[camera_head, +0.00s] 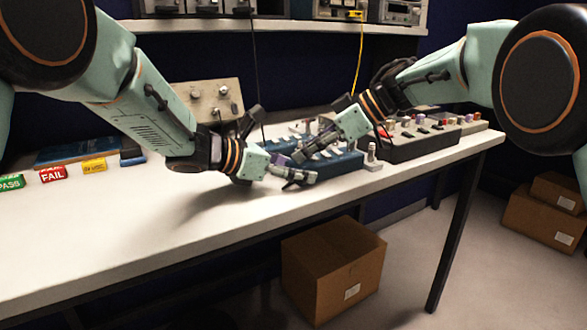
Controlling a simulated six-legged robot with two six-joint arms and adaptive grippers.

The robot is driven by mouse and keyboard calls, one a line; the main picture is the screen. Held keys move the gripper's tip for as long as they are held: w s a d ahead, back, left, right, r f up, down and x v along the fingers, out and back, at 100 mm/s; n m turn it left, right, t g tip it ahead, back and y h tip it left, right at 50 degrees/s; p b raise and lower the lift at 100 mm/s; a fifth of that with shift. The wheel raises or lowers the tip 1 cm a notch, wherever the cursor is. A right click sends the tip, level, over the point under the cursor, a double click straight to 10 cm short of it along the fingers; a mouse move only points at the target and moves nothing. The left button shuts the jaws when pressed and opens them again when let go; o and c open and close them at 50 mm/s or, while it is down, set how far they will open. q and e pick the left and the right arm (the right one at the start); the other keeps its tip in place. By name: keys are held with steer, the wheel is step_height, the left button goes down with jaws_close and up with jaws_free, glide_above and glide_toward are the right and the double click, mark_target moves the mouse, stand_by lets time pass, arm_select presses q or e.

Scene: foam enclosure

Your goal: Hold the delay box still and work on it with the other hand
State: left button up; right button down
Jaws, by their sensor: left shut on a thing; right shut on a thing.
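The delay box appears to be the blue box (345,164) on the white bench, with small light-coloured parts on top; the grippers partly cover it. My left gripper (297,176) comes in low from the left and is shut at the near left end of the blue box. My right gripper (303,155) reaches down from the right over the top of the box and is shut on a small part there. Its fingertips are close to those of the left gripper. The exact contact points and the part held on top are too small to make out.
A dark box with coloured knobs (425,137) stands to the right. A beige panel with knobs (210,101) stands behind my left arm. Green, red and yellow labelled blocks (53,174) are at the left. The bench front (130,245) is clear. Cardboard boxes (333,267) are on the floor.

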steer(key=shift+s, duration=0.15)
steer(key=shift+s+a+m+t, duration=0.1)
steer(key=shift+s+m+t, duration=0.1)
steer(key=shift+m+t, duration=0.55)
steer(key=shift+m+h, duration=0.3)
steer(key=shift+m, duration=0.05)
steer(key=shift+s+f+m+t+h, duration=0.15)
steer(key=shift+m+t+h, duration=0.35)
steer(key=shift+m+t, duration=0.7)
steer(key=c, duration=1.2)
jaws_free()
steer(key=shift+o, duration=0.2)
